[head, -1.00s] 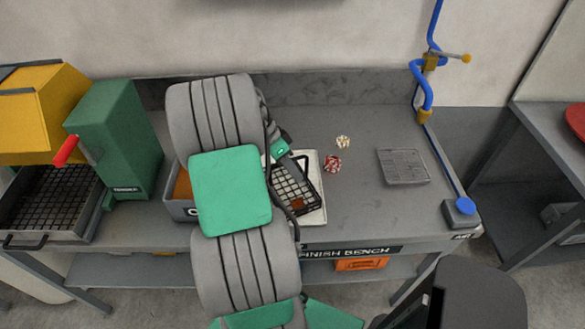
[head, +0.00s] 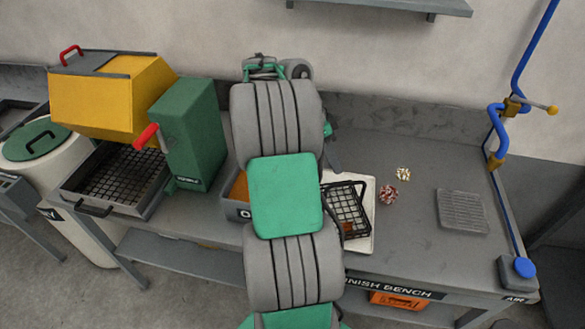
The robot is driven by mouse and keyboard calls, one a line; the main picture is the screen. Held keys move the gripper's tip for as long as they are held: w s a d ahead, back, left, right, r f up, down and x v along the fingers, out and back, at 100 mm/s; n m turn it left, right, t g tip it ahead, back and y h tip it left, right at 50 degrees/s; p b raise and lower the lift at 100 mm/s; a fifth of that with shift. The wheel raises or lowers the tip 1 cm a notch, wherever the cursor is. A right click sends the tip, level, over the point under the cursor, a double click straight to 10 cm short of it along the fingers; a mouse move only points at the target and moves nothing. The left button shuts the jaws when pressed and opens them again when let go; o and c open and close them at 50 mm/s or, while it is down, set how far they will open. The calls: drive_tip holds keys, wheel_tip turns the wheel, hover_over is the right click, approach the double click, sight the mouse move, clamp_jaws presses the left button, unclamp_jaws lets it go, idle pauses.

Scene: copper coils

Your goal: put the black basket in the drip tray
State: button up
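The black basket (head: 349,200), a wire mesh one with something orange-brown at its near end, sits on a white mat or shallow tray (head: 361,246) at mid-bench. My arm covers its left side. A flat grey ribbed tray (head: 462,211), which looks like the drip tray, lies empty on the bench to the right. My gripper is mostly hidden behind my arm; only a small grey and green part (head: 333,153) shows, just behind the basket. I cannot see whether its fingers are open or touch the basket.
A red-and-white coil (head: 388,194) and a pale coil (head: 403,174) lie between basket and ribbed tray. A blue air hose (head: 506,215) borders the right end. A green box machine (head: 190,130) and yellow-hooded unit with grid (head: 112,95) stand left. Bare bench surrounds the ribbed tray.

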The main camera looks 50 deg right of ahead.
drive_tip(key=w+a+r+n+t+h, duration=0.1)
drive_tip(key=w+a+r+n+t, duration=0.15)
drive_tip(key=w+a+n, duration=0.55)
drive_tip(key=w+a+r+n+t+h, duration=0.15)
drive_tip(key=w+a+n+t, duration=0.35)
drive_tip(key=a, duration=0.5)
drive_tip(key=s+a+f+n+t+y, duration=0.1)
drive_tip(key=a+n+y, duration=0.3)
drive_tip(key=a+n, duration=0.8)
drive_tip(key=s+a+t, duration=0.1)
drive_tip(key=a, duration=0.7)
drive_tip(key=shift+s+a, duration=0.2)
drive_tip(key=shift+a, duration=0.2)
